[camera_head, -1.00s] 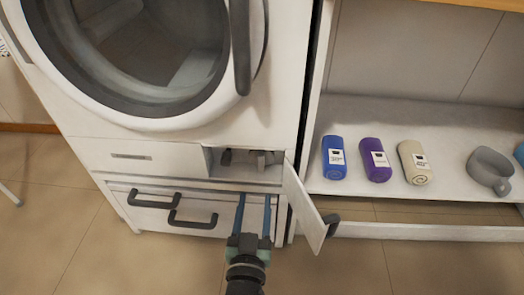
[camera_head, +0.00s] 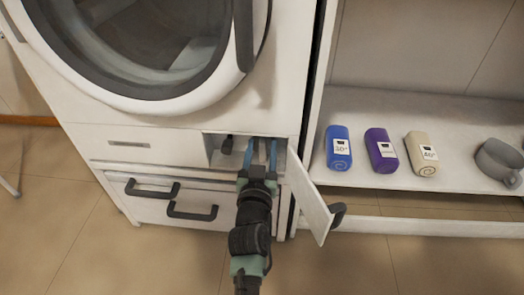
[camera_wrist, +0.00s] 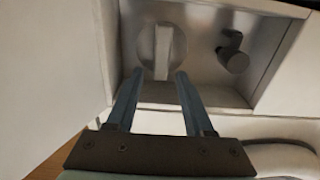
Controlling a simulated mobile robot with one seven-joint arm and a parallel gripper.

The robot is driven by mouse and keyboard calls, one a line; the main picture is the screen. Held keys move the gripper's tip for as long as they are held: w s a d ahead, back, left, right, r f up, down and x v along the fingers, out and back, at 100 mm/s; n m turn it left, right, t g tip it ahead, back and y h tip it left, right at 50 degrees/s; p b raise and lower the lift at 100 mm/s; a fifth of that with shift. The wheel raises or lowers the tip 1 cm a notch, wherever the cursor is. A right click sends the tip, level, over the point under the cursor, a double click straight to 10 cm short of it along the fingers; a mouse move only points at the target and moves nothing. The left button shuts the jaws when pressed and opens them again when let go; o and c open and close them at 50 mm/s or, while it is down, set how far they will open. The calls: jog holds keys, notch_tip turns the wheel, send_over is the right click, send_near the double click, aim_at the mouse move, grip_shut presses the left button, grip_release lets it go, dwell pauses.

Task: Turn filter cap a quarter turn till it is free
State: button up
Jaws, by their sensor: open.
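The filter cap (camera_wrist: 146,48) is a pale round disc with a raised upright grip bar, set in the recess at the washer's lower front. My gripper (camera_wrist: 159,72) is open and empty. In the wrist view its blue fingers point at the cap, with the lower end of the grip bar between the tips in the picture. I cannot tell whether they touch it. In the head view my gripper (camera_head: 263,144) reaches into the recess and largely hides the cap.
A small dark plug (camera_head: 227,145) sits in the recess beside the cap. The recess's white flap (camera_head: 311,201) hangs open at the right, close to my gripper. Drawer handles (camera_head: 192,213) stick out below left. A shelf (camera_head: 450,183) with rolled towels stands right.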

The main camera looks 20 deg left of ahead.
jog(key=shift+w+a, duration=0.1)
jog(key=shift+w, duration=0.15)
grip_shut()
